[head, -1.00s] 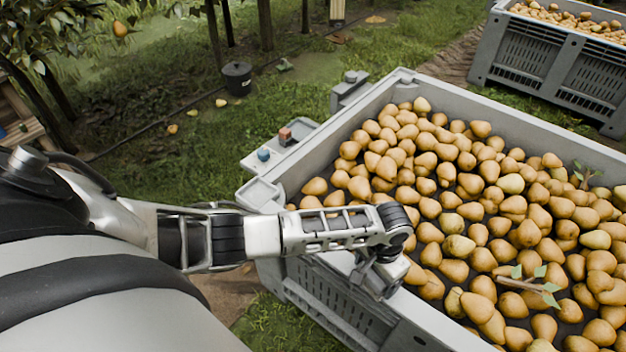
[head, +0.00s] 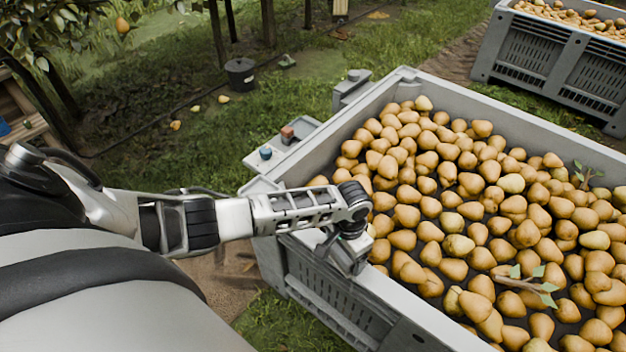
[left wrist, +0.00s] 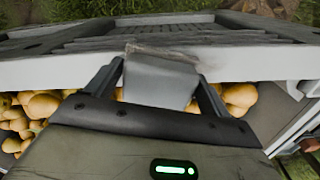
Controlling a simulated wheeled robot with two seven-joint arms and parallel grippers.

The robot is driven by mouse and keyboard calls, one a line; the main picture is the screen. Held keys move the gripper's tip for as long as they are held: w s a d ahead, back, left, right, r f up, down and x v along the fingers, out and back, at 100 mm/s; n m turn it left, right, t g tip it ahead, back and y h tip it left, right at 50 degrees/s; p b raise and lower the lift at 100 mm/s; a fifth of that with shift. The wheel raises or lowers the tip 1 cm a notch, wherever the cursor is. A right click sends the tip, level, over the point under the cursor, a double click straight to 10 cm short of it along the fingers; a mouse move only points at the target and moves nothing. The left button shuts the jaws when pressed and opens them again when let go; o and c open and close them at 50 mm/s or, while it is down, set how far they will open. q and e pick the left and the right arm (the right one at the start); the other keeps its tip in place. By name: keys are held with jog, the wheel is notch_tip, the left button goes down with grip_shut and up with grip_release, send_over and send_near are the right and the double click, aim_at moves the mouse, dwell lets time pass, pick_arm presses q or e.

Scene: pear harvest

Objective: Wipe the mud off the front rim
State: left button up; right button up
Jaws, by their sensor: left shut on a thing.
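The big grey bin's front rim (head: 400,301) runs from the left corner toward the lower right; it also crosses the left wrist view (left wrist: 50,73). My left gripper (head: 345,257) is over this rim, near its left part, pointing down. In the left wrist view its fingers (left wrist: 161,82) are shut on a light grey wiping piece (left wrist: 160,80), which lies over the rim, seemingly touching it. A brownish fringe shows at the piece's far edge; I cannot tell if it is mud. No clear mud shows on the bare rim. My right gripper is not in view.
Pears (head: 455,245) fill the bin, with a leafy twig (head: 525,285) on top. A side tray (head: 283,143) with a red and a blue piece is at the bin's left corner. A second bin (head: 550,65) and a black bucket (head: 240,73) stand farther back.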

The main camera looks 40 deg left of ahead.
pick_arm(q)
jog(key=shift+w+a, duration=0.1)
jog(key=shift+a, duration=1.15)
jog(key=shift+w+a+p, duration=0.15)
jog(key=shift+a+p, duration=0.25)
jog(key=shift+a, duration=2.6)
jog(key=r+p, duration=0.3)
jog(key=shift+a+r, duration=0.25)
jog(key=shift+a, duration=0.1)
jog(key=shift+r+p, duration=0.75)
jog(key=shift+p, duration=0.05)
notch_tip(320, 180, up, 3)
jog(key=shift+r+p, duration=0.1)
jog(key=shift+p, duration=1.1)
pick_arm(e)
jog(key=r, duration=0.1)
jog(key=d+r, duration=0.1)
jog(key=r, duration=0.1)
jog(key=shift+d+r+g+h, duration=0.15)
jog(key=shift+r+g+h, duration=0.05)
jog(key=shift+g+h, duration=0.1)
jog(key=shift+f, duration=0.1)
